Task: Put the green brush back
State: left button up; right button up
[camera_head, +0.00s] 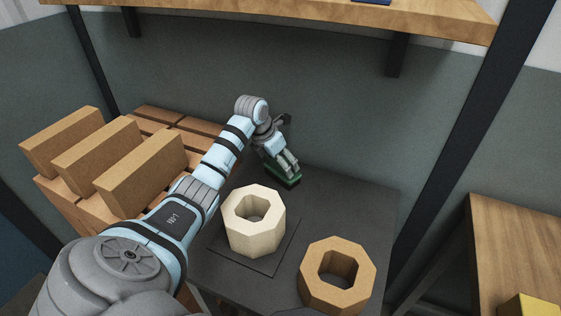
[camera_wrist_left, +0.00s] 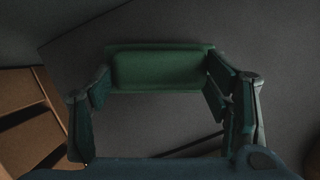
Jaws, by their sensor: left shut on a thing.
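The green brush (camera_head: 283,176) is at the far part of the dark table, below my left gripper (camera_head: 279,161). In the left wrist view the brush (camera_wrist_left: 158,67) is a green block lying lengthwise between the fingers of my left gripper (camera_wrist_left: 157,88), which is shut on it. Its underside is hidden, and I cannot tell whether it touches the table. My right gripper is not in view.
The dark table (camera_head: 350,195) holds a cream octagonal ring block (camera_head: 268,237) on a thin dark square and a brown ring block (camera_head: 315,290). Brown bricks (camera_head: 135,178) stand on a slatted pallet at left. A wooden shelf (camera_head: 300,12) hangs above. A wooden table (camera_head: 505,235) is at right.

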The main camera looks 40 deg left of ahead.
pick_arm(q)
jog(key=o, duration=1.1)
jog(key=shift+f, duration=0.1)
jog(key=shift+r, duration=0.4)
jog(key=p+v, duration=0.2)
jog(key=v, duration=0.9)
jog(key=shift+s+r+p, duration=0.15)
jog(key=shift+r+p, duration=0.1)
jog(key=shift+p, duration=0.05)
